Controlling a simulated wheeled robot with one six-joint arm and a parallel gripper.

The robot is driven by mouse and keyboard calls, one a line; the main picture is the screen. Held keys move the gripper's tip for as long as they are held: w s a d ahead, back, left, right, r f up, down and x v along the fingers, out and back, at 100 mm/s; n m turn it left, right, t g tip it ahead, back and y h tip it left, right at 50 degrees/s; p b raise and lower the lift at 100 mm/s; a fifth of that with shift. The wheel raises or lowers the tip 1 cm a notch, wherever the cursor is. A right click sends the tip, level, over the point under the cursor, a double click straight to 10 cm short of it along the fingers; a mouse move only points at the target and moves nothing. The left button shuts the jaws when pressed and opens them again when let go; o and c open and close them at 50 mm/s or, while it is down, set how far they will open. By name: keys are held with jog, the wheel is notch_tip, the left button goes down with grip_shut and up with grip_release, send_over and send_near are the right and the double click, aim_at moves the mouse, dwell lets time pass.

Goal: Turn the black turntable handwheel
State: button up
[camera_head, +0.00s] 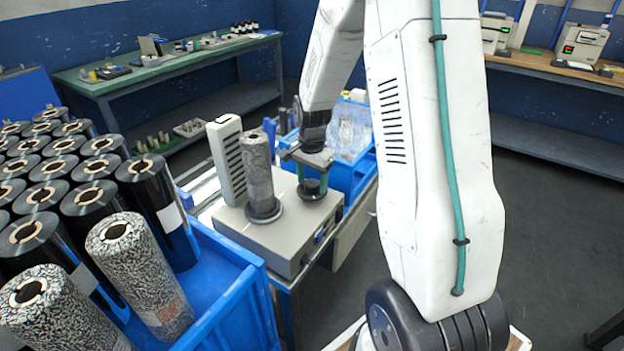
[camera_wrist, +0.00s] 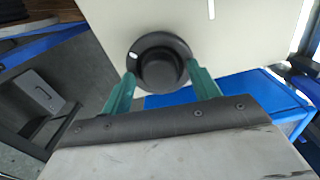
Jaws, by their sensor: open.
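The black turntable handwheel (camera_wrist: 160,48) is a round knob with a wide flange and a small white mark, on top of the beige machine (camera_wrist: 235,25). In the head view the handwheel (camera_head: 312,192) sits at the right of the machine top, partly covered by my gripper (camera_head: 313,178). In the wrist view my gripper (camera_wrist: 162,75) is open, its two green fingers on either side of the handwheel's near part. I cannot tell whether they touch it. A speckled roll (camera_head: 257,170) stands upright on the black turntable (camera_head: 264,213) left of the handwheel.
A white slotted panel (camera_head: 228,160) stands behind the roll. A blue crate (camera_head: 228,312) full of upright rolls is at the left. Another blue bin (camera_head: 366,168) with clear bags is behind the machine. Open grey floor (camera_head: 560,240) lies at the right.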

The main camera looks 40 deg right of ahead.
jog(key=c, duration=1)
jog(key=shift+n, duration=0.4)
jog(key=n, duration=0.4)
jog(key=shift+n, duration=0.3)
jog(key=n, duration=0.9)
jog(key=shift+n, duration=0.4)
jog(key=n, duration=0.4)
jog(key=shift+r, duration=0.1)
jog(key=shift+n, duration=0.4)
